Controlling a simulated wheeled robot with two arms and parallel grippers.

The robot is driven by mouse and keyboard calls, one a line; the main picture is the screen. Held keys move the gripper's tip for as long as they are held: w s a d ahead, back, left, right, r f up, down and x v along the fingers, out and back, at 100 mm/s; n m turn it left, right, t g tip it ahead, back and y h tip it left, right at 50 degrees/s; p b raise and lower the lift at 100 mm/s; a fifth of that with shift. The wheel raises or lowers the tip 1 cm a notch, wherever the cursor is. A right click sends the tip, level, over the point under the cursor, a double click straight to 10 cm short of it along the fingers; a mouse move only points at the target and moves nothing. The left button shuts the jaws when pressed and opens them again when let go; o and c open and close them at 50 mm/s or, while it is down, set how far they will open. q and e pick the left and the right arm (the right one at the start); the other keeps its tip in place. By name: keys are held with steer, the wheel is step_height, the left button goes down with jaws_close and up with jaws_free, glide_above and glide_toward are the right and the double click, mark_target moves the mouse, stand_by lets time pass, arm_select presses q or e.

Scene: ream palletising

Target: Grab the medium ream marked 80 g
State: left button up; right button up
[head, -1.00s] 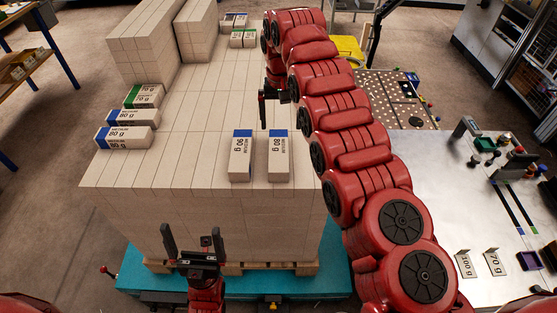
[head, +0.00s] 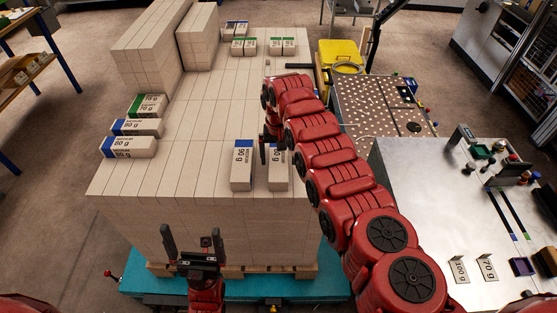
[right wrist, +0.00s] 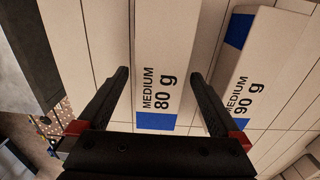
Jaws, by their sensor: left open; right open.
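The medium 80 g ream (head: 277,181), white with a blue end band, lies on the stack's near right part, partly hidden by my right arm. In the right wrist view the medium 80 g ream (right wrist: 160,68) lies between the two fingers of my open right gripper (right wrist: 159,75), its label readable. In the head view the right gripper (head: 271,152) is over this ream's far part; contact cannot be told. A medium 90 g ream (head: 242,172) lies just left of it. My left gripper (head: 193,245) is open and empty in front of the stack.
Other blue-banded 80 g reams (head: 128,147) and green-banded 70 g reams (head: 148,106) lie at the stack's left edge. Several small reams (head: 243,47) lie at the back. Tall ream blocks (head: 150,48) rise at back left. A metal table (head: 430,190) stands right.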

steer(key=shift+f, duration=0.4)
jaws_close()
steer(key=shift+r, duration=0.1)
steer(key=shift+w, duration=0.1)
